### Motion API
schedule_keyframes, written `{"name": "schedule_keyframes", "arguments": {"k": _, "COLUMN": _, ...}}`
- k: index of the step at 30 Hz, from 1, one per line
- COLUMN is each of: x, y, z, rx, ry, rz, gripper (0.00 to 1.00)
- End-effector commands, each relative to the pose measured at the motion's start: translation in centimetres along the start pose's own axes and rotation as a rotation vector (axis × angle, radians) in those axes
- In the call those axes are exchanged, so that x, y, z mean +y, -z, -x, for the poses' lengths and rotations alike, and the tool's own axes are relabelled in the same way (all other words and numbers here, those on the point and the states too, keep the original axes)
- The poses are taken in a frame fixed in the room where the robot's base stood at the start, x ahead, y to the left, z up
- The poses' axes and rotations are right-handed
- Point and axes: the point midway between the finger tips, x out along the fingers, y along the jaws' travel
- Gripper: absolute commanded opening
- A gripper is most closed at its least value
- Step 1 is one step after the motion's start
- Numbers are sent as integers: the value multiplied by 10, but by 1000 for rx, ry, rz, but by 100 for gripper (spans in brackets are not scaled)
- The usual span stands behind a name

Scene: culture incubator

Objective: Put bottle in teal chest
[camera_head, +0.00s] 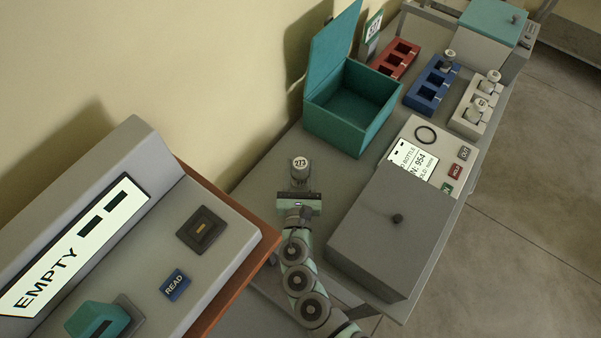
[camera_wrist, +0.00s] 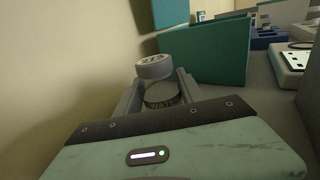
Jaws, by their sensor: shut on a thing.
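The bottle (camera_head: 300,165) has a grey cap marked 273 and stands upright in my gripper (camera_head: 300,187), left of the grey box on the grey bench. In the wrist view the bottle (camera_wrist: 156,80) sits between the two fingers of my gripper (camera_wrist: 158,92), which is shut on it; its label is partly hidden. The teal chest (camera_head: 345,142) stands ahead of the bottle with its lid (camera_head: 333,45) raised and its inside looking empty. In the wrist view the chest's front wall (camera_wrist: 210,55) is just beyond the bottle, apart from it.
A grey lidded box (camera_head: 385,225) stands to the right. A panel (camera_head: 425,150) with a screen and buttons lies behind it. Red (camera_head: 403,55), blue (camera_head: 432,88) and pale racks (camera_head: 467,120) line the back right. A console reading EMPTY (camera_head: 90,235) is at the left.

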Motion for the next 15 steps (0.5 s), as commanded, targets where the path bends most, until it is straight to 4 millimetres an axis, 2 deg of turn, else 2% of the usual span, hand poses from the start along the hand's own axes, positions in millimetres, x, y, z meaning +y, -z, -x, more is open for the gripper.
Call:
{"name": "schedule_keyframes", "arguments": {"k": 1, "x": 0, "y": 11, "z": 0, "rx": 1, "ry": 1, "rz": 1, "gripper": 1}}
{"name": "schedule_keyframes", "arguments": {"k": 3, "x": 0, "y": 15, "z": 0, "rx": 0, "ry": 0, "rz": 1, "gripper": 1}}
{"name": "schedule_keyframes", "arguments": {"k": 15, "x": 0, "y": 20, "z": 0, "rx": 0, "ry": 0, "rz": 2, "gripper": 1}}
